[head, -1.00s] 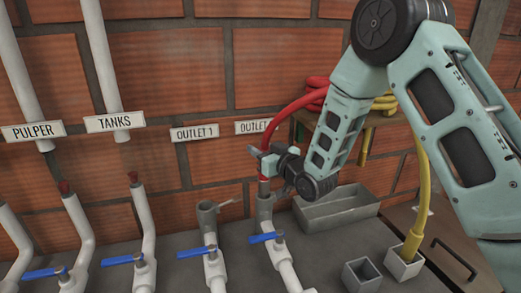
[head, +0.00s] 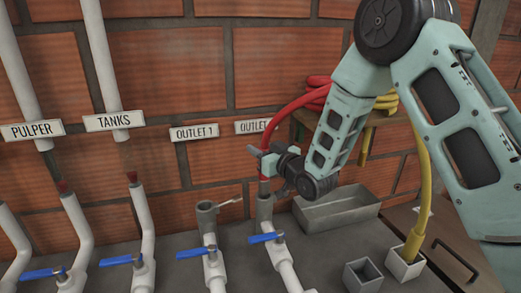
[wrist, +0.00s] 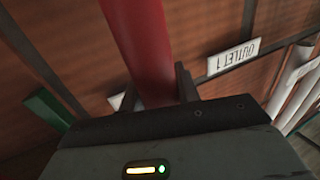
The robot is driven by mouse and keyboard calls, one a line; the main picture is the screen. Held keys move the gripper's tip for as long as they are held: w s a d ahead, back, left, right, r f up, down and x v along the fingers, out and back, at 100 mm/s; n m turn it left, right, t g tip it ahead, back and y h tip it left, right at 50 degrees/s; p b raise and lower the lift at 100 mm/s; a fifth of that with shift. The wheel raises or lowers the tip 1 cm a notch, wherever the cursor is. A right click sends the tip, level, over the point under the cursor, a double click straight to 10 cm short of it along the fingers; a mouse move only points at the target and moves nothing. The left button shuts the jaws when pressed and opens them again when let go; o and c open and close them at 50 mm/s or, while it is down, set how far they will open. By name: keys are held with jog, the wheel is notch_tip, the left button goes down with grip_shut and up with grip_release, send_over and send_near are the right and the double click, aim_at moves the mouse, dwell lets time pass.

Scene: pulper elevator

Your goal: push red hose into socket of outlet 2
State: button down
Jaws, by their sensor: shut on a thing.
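My gripper (head: 265,164) is shut on the red hose (head: 294,107) near its lower end. The hose rises from the jaws and curves right towards a red coil. Its end hangs just over the grey socket of outlet 2 (head: 264,203), under the partly covered OUTLET 2 sign (head: 252,127). I cannot tell whether the hose tip touches or enters the socket rim. In the wrist view the red hose (wrist: 138,45) runs between the two dark fingers (wrist: 160,88). The wrist view does not show the socket.
The outlet 1 socket (head: 206,213) stands open to the left, below its sign (head: 194,133). Blue valve handles (head: 267,238) cross the pipes. A grey trough (head: 338,209) lies to the right. A yellow hose (head: 422,180) stands in a small square holder (head: 404,264).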

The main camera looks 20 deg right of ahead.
aim_at(264, 182)
jog(key=shift+f+b, duration=2.8)
jog(key=shift+b, duration=0.15)
jog(key=c, duration=0.9)
grip_release()
jog(key=shift+c, duration=0.2)
